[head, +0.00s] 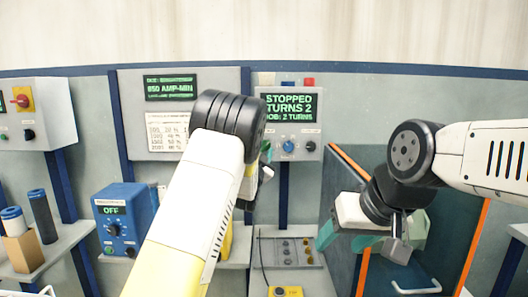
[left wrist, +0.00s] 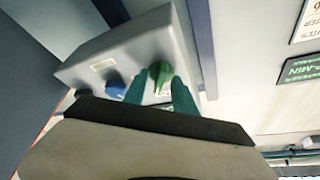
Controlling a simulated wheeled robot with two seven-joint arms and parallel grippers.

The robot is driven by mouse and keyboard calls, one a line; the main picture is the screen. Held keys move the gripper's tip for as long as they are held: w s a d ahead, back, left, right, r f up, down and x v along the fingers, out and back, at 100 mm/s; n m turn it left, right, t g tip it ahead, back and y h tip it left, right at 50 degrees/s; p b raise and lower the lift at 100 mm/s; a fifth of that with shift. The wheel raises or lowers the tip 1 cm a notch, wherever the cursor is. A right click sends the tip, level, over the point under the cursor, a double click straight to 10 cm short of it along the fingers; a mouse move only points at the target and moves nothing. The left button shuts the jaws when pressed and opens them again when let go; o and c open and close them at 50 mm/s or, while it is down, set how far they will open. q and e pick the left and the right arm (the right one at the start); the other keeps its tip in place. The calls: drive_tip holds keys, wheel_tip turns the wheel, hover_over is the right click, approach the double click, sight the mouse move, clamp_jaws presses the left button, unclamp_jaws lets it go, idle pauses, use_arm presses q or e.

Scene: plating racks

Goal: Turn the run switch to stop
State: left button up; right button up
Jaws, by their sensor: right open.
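The control box (head: 268,99) on the back wall has a green-lettered display reading STOPPED, TURNS 2. On its front are a green knob, a blue knob (head: 288,147) and a black knob (head: 310,147). The green knob, which looks like the run switch, shows in the left wrist view (left wrist: 160,71). My left gripper (left wrist: 159,88) is at the box, its teal fingers apart on either side of the green knob; contact is unclear. In the head view my left arm mostly hides that gripper. My right gripper (head: 371,240) is open and empty, low at the right.
A blue power unit (head: 123,213) reading OFF stands on the left shelf. A box with a red switch (head: 22,101) hangs at far left. A grey panel (head: 290,252) and a yellow box (head: 285,291) lie below the control box. A blue-walled bay with orange edges (head: 352,160) is at right.

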use_arm(q)
clamp_jaws()
drive_tip(key=shift+n, duration=0.4)
drive_tip(key=n+t+y, duration=0.1)
drive_tip(key=n+y, duration=0.1)
drive_tip(key=n, duration=0.2)
drive_tip(key=shift+f+n, duration=0.1)
drive_tip(key=shift+n, duration=0.2)
drive_tip(key=n, duration=0.1)
drive_tip(key=n+y, duration=0.2)
drive_tip(key=n, duration=0.1)
drive_tip(key=shift+d, duration=0.25)
drive_tip(key=shift+d+n+g+y, duration=0.15)
drive_tip(key=shift+n+y, duration=0.8)
drive_tip(key=shift+n, duration=0.85)
drive_tip(key=shift+n+g+y, duration=0.2)
drive_tip(key=shift+n+y, duration=0.7)
drive_tip(key=shift+n, duration=0.9)
drive_tip(key=shift+d+n+g+y, duration=0.15)
drive_tip(key=shift+n+y, duration=0.8)
drive_tip(key=shift+n, duration=0.85)
